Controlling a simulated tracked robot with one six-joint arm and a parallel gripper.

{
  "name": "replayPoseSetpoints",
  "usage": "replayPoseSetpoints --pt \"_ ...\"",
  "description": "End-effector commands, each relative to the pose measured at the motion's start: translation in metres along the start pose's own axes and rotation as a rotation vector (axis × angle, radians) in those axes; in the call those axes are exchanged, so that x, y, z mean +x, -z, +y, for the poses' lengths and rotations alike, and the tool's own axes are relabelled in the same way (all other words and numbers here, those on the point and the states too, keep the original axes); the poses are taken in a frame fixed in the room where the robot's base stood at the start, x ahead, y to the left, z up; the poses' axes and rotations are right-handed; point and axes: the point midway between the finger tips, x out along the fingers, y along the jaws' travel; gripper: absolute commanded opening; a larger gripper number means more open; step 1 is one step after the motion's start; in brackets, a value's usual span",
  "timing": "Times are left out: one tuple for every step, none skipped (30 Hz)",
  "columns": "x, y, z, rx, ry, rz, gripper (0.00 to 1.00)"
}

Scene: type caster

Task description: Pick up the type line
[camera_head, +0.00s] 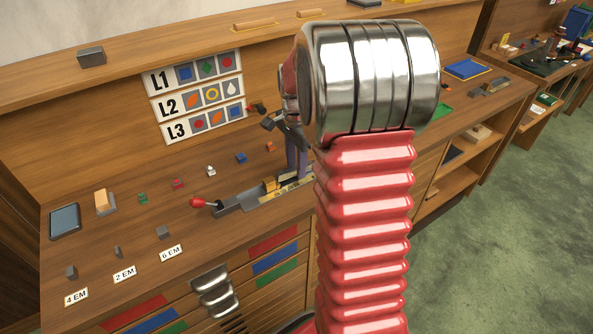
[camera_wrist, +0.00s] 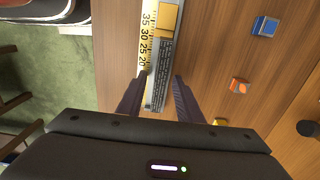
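The type line (camera_wrist: 161,80) is a narrow grey strip of small raised characters. It lies in a grey composing stick (camera_head: 236,205) with a yellow scale (camera_wrist: 146,40) and a brass block (camera_wrist: 167,20). I cannot tell whether the fingers touch the stick. In the head view, my gripper (camera_head: 298,168) is over the stick's right end, and my arm hides part of it.
Small coloured pieces, including a blue one (camera_head: 241,158) and a red one (camera_head: 178,184), stand behind the stick. A dark tablet (camera_head: 64,222) and grey blocks labelled in EM are at the left. L1, L2 and L3 signs (camera_head: 196,94) are on the back panel.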

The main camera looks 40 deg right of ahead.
Motion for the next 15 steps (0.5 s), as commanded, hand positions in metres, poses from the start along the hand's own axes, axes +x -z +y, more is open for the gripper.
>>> replayPoseSetpoints --pt "-0.0001 0.0001 0.0000 0.000 0.000 0.000 0.29" --pt "-0.0001 0.0001 0.0000 0.000 0.000 0.000 0.27" --pt "-0.0001 0.0001 0.0000 0.000 0.000 0.000 0.24" --pt "-0.0001 0.0001 0.0000 0.000 0.000 0.000 0.22" --pt "-0.0001 0.0002 0.0000 0.000 0.000 0.000 0.20" --pt "-0.0001 0.0002 0.0000 0.000 0.000 0.000 0.17" --pt "-0.0001 0.0002 0.0000 0.000 0.000 0.000 0.15" --pt "-0.0001 0.0002 0.0000 0.000 0.000 0.000 0.13" --pt "-0.0001 0.0002 0.0000 0.000 0.000 0.000 0.10" --pt "-0.0001 0.0002 0.0000 0.000 0.000 0.000 0.08" --pt "-0.0001 0.0002 0.0000 0.000 0.000 0.000 0.06" --pt "-0.0001 0.0002 0.0000 0.000 0.000 0.000 0.03" --pt "-0.0001 0.0002 0.0000 0.000 0.000 0.000 0.01" --pt "-0.0001 0.0003 0.0000 0.000 0.000 0.000 0.00" --pt "-0.0001 0.0003 0.0000 0.000 0.000 0.000 0.00"
